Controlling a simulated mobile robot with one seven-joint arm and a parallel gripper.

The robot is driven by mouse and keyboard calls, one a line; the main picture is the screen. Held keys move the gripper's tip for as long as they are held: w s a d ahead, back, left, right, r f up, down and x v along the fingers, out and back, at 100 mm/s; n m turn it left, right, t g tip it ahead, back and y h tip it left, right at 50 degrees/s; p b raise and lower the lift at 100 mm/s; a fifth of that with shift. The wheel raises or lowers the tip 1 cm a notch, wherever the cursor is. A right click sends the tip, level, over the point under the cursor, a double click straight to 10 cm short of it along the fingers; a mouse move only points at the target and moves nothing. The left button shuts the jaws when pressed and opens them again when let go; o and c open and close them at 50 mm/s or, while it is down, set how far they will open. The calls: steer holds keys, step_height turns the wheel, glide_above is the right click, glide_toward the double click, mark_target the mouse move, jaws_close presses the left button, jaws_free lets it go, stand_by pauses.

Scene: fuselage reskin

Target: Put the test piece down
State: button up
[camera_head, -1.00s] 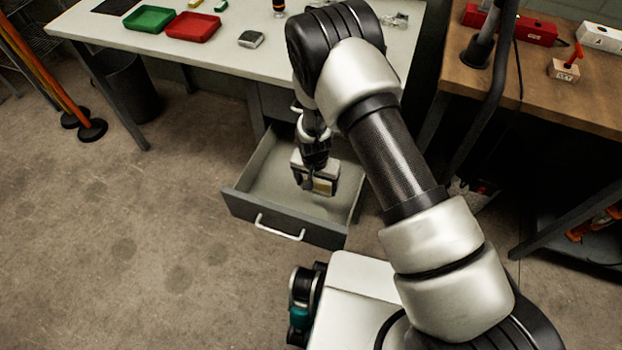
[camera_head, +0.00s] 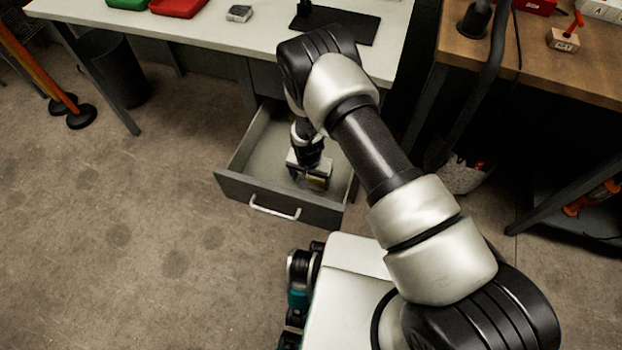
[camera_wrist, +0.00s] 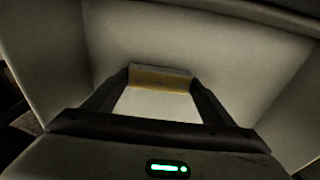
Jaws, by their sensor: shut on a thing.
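The test piece (camera_wrist: 160,80) is a small block with a yellowish band, seen between my fingertips in the wrist view. In the wrist view, my gripper's two dark fingers (camera_wrist: 162,88) reach to either side of the piece, with the drawer's pale floor and walls around. I cannot tell whether the piece touches the drawer floor.
The drawer hangs out below a light table (camera_head: 200,34) holding red and green trays, a small grey block (camera_head: 239,13) and a dark mat (camera_head: 335,24). A wooden bench (camera_head: 560,70) stands at the right.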

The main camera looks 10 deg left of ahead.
mark_target(310, 185)
steer(key=shift+f, duration=0.2)
steer(key=o, duration=1.1)
steer(key=shift+c, duration=0.2)
steer(key=shift+r, duration=0.1)
steer(key=shift+r, duration=0.3)
step_height(310, 185, up, 12)
steer(key=s+p, duration=0.1)
steer(key=p, duration=0.1)
steer(key=shift+s+f+p, duration=0.2)
steer(key=shift+p, duration=0.15)
